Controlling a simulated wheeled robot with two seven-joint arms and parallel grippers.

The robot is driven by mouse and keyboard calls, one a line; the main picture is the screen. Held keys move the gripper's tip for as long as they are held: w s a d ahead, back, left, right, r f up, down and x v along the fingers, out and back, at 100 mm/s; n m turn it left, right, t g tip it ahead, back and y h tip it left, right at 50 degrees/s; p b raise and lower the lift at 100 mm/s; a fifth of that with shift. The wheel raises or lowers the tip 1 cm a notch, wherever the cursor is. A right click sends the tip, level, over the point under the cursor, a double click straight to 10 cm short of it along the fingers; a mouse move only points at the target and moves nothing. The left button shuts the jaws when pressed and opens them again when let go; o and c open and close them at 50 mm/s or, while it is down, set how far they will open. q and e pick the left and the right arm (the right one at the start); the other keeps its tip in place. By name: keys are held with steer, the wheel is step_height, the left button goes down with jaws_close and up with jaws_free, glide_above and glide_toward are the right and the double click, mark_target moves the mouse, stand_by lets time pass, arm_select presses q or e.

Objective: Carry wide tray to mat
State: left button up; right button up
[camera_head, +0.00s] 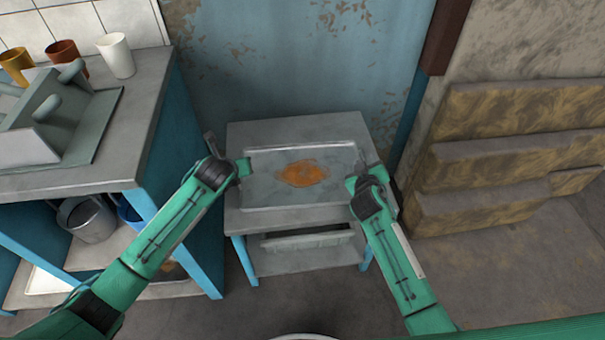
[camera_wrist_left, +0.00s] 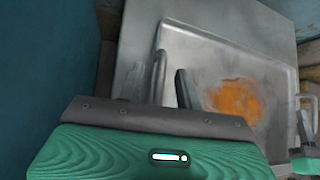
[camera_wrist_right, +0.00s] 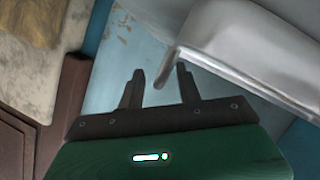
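The wide tray (camera_head: 330,158) is a shallow grey metal tray with an orange-brown patch in its middle. It lies on a small grey table. My left gripper (camera_head: 228,156) is at its left end; in the left wrist view a tray handle (camera_wrist_left: 160,75) shows between the spread fingers. My right gripper (camera_head: 368,172) is at the right end. In the right wrist view its fingers are apart and a handle end (camera_wrist_right: 172,80) shows between them, near the right finger. A grey-green mat (camera_head: 100,115) lies on the left counter.
A grey object with upright pegs (camera_head: 45,115) stands on the mat. Several cups, one of them white (camera_head: 117,55), stand behind it. The counter (camera_head: 150,110) is higher than the small table (camera_head: 240,130). Stepped blocks (camera_head: 500,155) stand at right.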

arm_select(q)
steer(key=shift+w+f, duration=0.3)
arm_select(e)
steer(key=shift+w+f, duration=0.15)
steer(key=shift+w, duration=0.25)
arm_select(q)
jaws_close()
arm_select(e)
jaws_close()
arm_select(q)
steer(key=shift+r, duration=0.1)
stand_by(0.6)
